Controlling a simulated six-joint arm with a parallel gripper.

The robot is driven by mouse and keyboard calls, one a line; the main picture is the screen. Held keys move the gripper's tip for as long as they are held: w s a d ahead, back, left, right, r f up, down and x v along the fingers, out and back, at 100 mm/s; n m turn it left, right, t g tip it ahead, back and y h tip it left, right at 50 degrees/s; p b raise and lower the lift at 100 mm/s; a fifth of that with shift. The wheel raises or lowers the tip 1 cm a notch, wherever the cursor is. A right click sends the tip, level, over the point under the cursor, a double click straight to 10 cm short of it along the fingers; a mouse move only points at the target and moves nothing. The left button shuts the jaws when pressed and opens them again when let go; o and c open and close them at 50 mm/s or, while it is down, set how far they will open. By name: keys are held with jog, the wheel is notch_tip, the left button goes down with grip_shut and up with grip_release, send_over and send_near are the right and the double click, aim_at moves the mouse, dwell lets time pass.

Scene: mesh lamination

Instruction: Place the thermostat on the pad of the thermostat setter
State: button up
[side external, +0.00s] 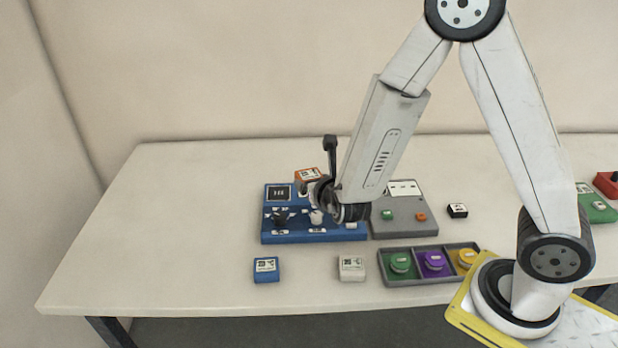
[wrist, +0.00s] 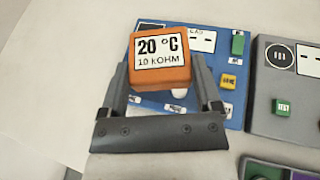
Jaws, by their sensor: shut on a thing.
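An orange block (wrist: 160,68) with a white label reading "20 °C 10 KOHM" appears to be the thermostat. My gripper (wrist: 163,80) is shut on it, one finger on each side, with the label facing the wrist camera. In the side view the orange block (side external: 309,175) shows over the back part of a blue device (side external: 300,237), and my gripper (side external: 316,188) is partly hidden by my wrist. The blue device, possibly the thermostat setter, has a dark display, knobs and buttons. Its pad cannot be made out. I cannot tell whether the block touches the device.
A grey device (side external: 405,228) with green and orange buttons adjoins the blue one on the right. A compartment tray (side external: 430,277) holds green, purple and yellow round pieces. Blue (side external: 266,269), white (side external: 352,268) and black (side external: 457,210) blocks lie nearby. The table's left side is clear.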

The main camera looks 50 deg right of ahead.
jog(key=shift+w+d+r+n+y, duration=0.1)
jog(key=shift+d+r+n+y, duration=0.15)
jog(key=shift+d, duration=0.35)
jog(key=shift+d+r+n+y, duration=0.15)
jog(key=shift+d+r+n, duration=0.2)
jog(key=shift+d, duration=0.2)
jog(key=shift+w+f, duration=0.1)
jog(key=shift+w, duration=0.05)
jog(key=w+f, duration=0.2)
jog(key=w, duration=0.2)
jog(key=w+f, duration=0.3)
jog(key=w, duration=0.1)
jog(key=w+d+f, duration=0.1)
jog(key=w+f, duration=0.2)
jog(key=w, duration=0.1)
jog(key=shift+w+f, duration=0.6)
jog(key=shift+f, duration=0.05)
